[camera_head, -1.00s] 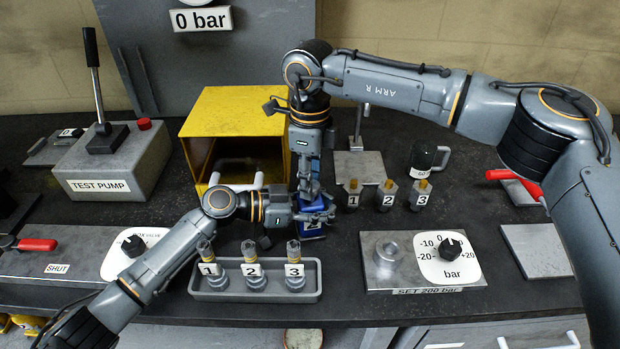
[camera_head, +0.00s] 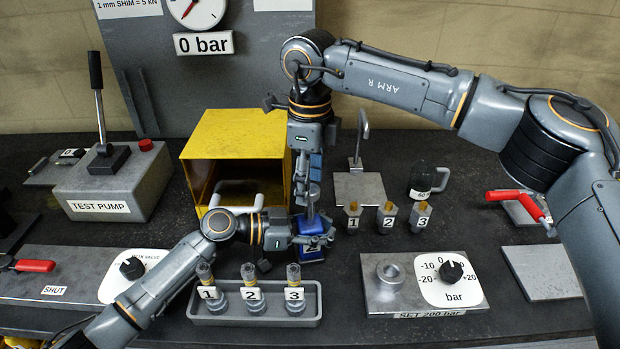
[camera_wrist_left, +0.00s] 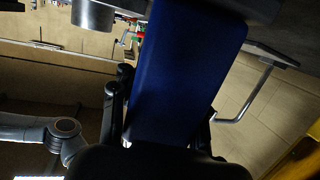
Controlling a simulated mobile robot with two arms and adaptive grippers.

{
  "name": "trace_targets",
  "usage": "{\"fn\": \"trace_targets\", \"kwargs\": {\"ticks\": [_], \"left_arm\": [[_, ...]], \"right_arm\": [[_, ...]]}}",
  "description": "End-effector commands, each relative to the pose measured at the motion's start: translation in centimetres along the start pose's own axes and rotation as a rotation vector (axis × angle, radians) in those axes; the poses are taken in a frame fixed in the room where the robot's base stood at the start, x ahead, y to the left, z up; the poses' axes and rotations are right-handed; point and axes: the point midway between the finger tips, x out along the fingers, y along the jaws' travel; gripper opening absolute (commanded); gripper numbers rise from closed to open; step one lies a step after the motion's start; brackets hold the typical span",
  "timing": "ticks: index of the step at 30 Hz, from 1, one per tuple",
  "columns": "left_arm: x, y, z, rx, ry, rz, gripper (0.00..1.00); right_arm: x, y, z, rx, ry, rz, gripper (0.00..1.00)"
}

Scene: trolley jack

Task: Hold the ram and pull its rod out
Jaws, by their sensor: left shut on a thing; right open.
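The blue ram (camera_head: 312,254) stands on the dark bench in the head view, partly hidden by my grippers. My left gripper (camera_head: 318,241) comes in low from the left and is shut on it. In the left wrist view, the ram's flat blue body (camera_wrist_left: 185,75) fills the middle, between the fingers. My right gripper (camera_head: 311,203) points down just above the ram and is open. A thin grey part shows between it and the ram; I cannot tell whether it is the rod or a finger.
A tray (camera_head: 257,321) of numbered fittings lies in front. A yellow box (camera_head: 235,132) stands behind left, with a white handle before it. Numbered pieces (camera_head: 387,217), a dark mug (camera_head: 425,182) and a plate with a bar dial (camera_head: 425,283) lie to the right.

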Motion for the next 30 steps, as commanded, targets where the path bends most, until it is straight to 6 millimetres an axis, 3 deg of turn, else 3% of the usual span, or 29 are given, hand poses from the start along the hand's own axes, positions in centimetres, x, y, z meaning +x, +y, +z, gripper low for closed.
{"fn": "trace_targets", "kwargs": {"ticks": [5,18,24,30], "left_arm": [[0.0,0.1,0.5,-0.002,-0.008,0.002,0.00],[0.1,0.1,0.5,-0.002,-0.007,0.003,0.00],[0.1,0.1,0.4,-0.002,-0.007,0.003,0.00],[0.1,0.1,0.4,-0.002,-0.006,0.003,0.00]], "right_arm": [[-1.5,0.0,0.0,0.001,0.000,-0.002,0.57],[-10.2,0.1,0.0,0.000,-0.002,-0.002,0.57],[-11.9,0.1,0.0,0.000,-0.001,-0.001,0.57],[-12.1,0.1,0.0,-0.001,0.000,-0.001,0.57]]}}
